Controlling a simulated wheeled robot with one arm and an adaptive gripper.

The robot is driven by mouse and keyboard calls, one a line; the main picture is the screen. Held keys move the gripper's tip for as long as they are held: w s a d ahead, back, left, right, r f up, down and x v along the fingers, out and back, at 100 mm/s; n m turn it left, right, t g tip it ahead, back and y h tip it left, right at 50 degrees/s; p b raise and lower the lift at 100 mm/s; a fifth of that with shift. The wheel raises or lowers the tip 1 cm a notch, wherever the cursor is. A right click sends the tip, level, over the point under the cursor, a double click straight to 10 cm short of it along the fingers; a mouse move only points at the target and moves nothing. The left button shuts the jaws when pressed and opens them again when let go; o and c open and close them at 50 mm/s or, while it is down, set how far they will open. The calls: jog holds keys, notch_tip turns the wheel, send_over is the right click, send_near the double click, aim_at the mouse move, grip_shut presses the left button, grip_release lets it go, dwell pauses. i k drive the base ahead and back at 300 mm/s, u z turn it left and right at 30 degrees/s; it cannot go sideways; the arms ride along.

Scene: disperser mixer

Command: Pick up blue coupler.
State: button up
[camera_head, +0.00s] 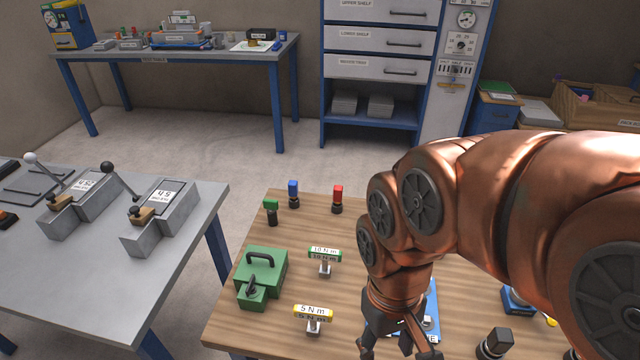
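The blue coupler (293,194) stands upright near the far left edge of the wooden table, with a blue top and a dark base. A green coupler (271,212) stands to its front left and a red coupler (338,198) to its right. My gripper (399,349) points down at the bottom of the view, to the right of and well nearer than the blue coupler. Its fingers are spread apart and look open, with no object visibly held. A blue item (432,304) is partly hidden behind my gripper.
A green case (262,277) stands at the wooden table's left. Signs reading 10 N m (325,255) and 5 N m (313,314) stand between it and my gripper. A dark block (496,342) is at front right. A grey table (190,245) with lever devices lies left.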

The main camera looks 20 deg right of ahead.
aim_at(293, 185)
jog(key=u, duration=1.95)
jog(key=k, duration=0.5)
jog(key=u, duration=0.5)
